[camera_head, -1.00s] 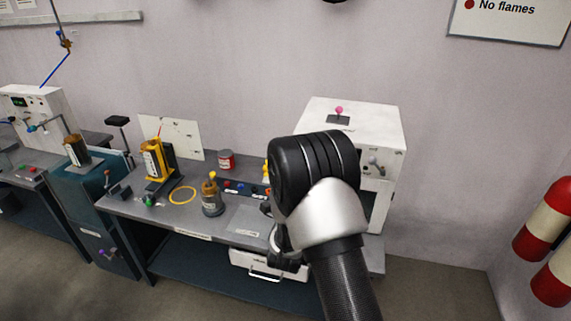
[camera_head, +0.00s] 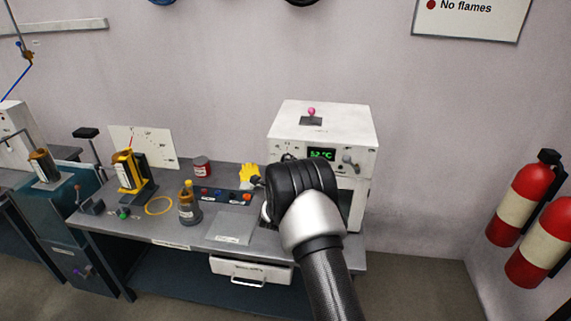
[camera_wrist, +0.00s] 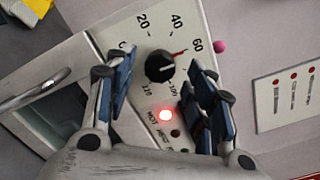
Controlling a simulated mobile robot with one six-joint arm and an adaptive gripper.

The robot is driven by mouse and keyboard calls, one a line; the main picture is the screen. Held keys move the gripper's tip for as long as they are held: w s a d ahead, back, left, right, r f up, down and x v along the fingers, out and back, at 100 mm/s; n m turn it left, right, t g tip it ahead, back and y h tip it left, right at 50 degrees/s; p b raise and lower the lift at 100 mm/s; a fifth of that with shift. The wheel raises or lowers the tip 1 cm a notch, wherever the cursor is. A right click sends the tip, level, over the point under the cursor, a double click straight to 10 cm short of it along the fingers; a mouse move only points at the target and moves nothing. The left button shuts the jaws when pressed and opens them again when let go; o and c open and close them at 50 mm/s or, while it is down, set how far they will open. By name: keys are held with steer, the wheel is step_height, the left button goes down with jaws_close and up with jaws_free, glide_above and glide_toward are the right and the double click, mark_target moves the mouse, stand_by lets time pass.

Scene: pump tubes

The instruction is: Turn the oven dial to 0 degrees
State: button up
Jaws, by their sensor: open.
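The white oven (camera_head: 355,122) stands at the right end of the bench, its green display (camera_head: 321,154) reading about 52 °C. My arm covers part of its front in the head view. In the wrist view the black oven dial (camera_wrist: 160,67) sits on a white panel with numbers around it. My gripper (camera_wrist: 162,58) is open, with one blue-padded finger on each side of the dial. I cannot tell whether either finger touches it.
A red light (camera_wrist: 166,115) glows below the dial. A pink ball knob (camera_head: 311,111) stands on top of the oven. Fire extinguishers (camera_head: 523,190) hang on the right.

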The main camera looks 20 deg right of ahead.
steer(key=shift+x, duration=1.05)
steer(key=shift+c, duration=0.4)
steer(key=c, duration=1)
